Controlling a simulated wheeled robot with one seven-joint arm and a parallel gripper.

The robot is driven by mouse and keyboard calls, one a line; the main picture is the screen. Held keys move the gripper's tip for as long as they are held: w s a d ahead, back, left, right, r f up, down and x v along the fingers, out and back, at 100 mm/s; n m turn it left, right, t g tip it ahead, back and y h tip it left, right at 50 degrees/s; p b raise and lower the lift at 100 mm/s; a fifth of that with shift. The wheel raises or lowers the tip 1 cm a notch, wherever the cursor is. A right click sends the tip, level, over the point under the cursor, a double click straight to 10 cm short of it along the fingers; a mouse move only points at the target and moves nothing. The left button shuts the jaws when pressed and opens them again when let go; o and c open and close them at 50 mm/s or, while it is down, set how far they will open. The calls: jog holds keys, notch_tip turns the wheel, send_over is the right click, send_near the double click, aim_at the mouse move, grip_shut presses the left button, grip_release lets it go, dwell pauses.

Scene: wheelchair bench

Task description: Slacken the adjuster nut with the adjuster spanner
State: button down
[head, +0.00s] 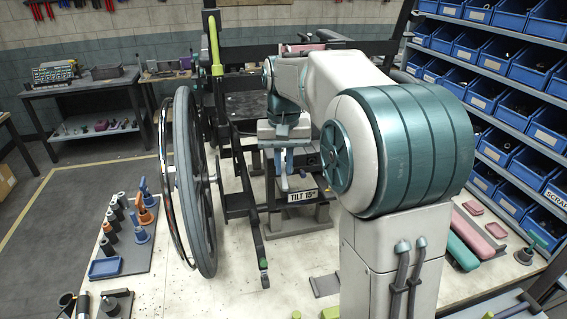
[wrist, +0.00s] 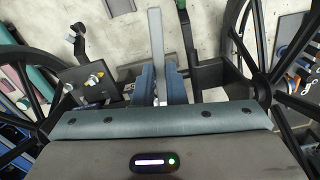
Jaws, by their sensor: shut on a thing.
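My gripper (head: 284,170) hangs in front of the wheelchair frame in the head view, blue fingers pointing down. In the wrist view my gripper (wrist: 160,90) is shut on a flat grey bar (wrist: 155,45), which appears to be the adjuster spanner. The bar runs away from the fingers toward the top of the picture. Its working end is hidden. A dark plate (wrist: 92,88) with bright bolt heads (wrist: 94,81) lies left of the fingers. I cannot tell which fastener is the adjuster nut, or whether the spanner touches it.
A large wheel (head: 195,180) stands left of my gripper. A dark lever with a green part (wrist: 184,25) is close right of the bar. A "TILT 15" label (head: 303,196) sits below the gripper. Sockets on a grey mat (head: 128,255) lie left; blue bins (head: 510,65) fill the right.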

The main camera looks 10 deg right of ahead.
aim_at(283, 163)
jog(key=shift+w+r, duration=0.1)
jog(key=shift+w, duration=0.05)
jog(key=shift+w+d+p, duration=0.15)
jog(key=shift+w+p, duration=0.4)
jog(key=shift+w, duration=0.15)
jog(key=shift+w+d+p, duration=0.15)
jog(key=shift+w+p, duration=0.5)
jog(key=shift+w, duration=0.05)
dwell(0.5)
jog(key=shift+d+n, duration=0.9)
jog(key=shift+n, duration=0.2)
